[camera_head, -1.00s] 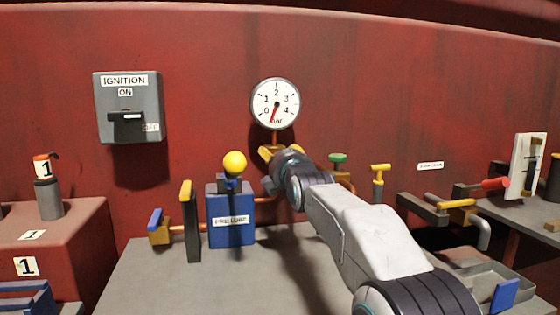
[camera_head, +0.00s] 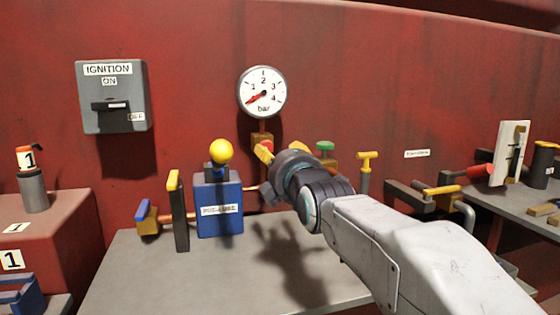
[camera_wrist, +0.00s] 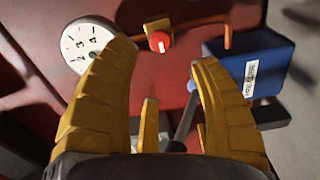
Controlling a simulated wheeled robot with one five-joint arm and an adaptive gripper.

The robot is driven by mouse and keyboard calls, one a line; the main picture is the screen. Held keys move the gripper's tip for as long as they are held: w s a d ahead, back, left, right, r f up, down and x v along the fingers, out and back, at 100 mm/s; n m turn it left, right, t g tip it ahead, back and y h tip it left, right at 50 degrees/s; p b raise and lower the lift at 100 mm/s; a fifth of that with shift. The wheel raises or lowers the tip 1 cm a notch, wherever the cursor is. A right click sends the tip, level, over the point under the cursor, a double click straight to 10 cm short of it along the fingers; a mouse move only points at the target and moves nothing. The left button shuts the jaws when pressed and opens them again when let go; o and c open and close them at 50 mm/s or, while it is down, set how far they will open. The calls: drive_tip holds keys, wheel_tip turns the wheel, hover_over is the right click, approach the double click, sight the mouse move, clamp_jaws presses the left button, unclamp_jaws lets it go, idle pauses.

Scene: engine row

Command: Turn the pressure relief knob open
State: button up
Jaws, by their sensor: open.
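A round red knob (camera_wrist: 160,41) sits on a brass block beside the pressure gauge (camera_wrist: 86,44) in the wrist view. In the head view the red knob (camera_head: 267,146) is partly hidden by my gripper, below the gauge (camera_head: 263,92). The gauge needle points low left, near 0. My gripper (camera_head: 281,150) is open in front of the knob. In the wrist view its yellow fingers (camera_wrist: 165,56) are spread, with the knob beyond the gap between their tips. Nothing is held; contact with the knob is not seen.
A blue box (camera_head: 219,205) with a yellow ball-topped handle (camera_head: 221,152) stands left of my gripper. A green knob (camera_head: 325,146) and yellow T-handle (camera_head: 366,160) are close on the right. The grey bench (camera_head: 150,280) is clear in front.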

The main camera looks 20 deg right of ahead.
drive_tip(key=shift+s, duration=0.45)
